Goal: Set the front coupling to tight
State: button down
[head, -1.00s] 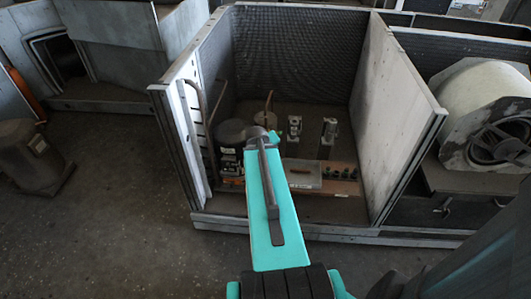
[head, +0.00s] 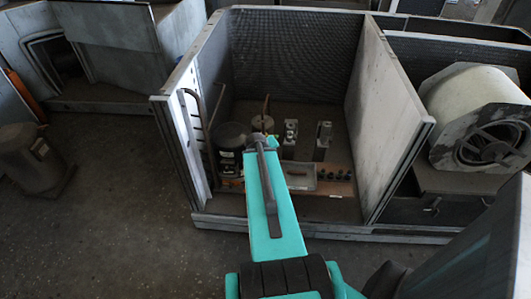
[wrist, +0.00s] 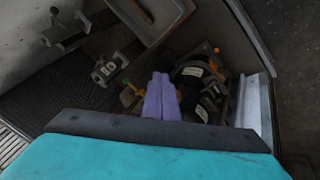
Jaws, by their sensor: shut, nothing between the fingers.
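My gripper shows in the wrist view as two purple fingers (wrist: 161,99) pressed together, with nothing between them. They point down into the open housing, over or beside dark round parts (wrist: 190,72) with pale labels. Two upright metal fittings (head: 290,138) (head: 323,141) stand inside the housing in the head view. They also show left of my fingers in the wrist view (wrist: 108,69) (wrist: 64,26), apart from them. I cannot tell which part is the front coupling or how it is set.
The housing has tall side walls (head: 385,115) and a low front sill (head: 335,231). Inside are a black cylinder (head: 230,143), a shallow grey tray (head: 298,178) and a row of dark knobs (head: 335,174). A large pale drum (head: 472,105) stands right.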

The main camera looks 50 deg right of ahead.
jog(key=shift+s+a+r+p, duration=0.15)
jog(key=shift+r+p, duration=0.2)
jog(key=shift+p, duration=0.25)
jog(key=r+p, duration=0.1)
jog(key=p, duration=0.1)
jog(key=s+p, duration=0.1)
jog(key=p, duration=0.1)
jog(key=shift+a+r, duration=0.2)
jog(key=shift+r, duration=0.15)
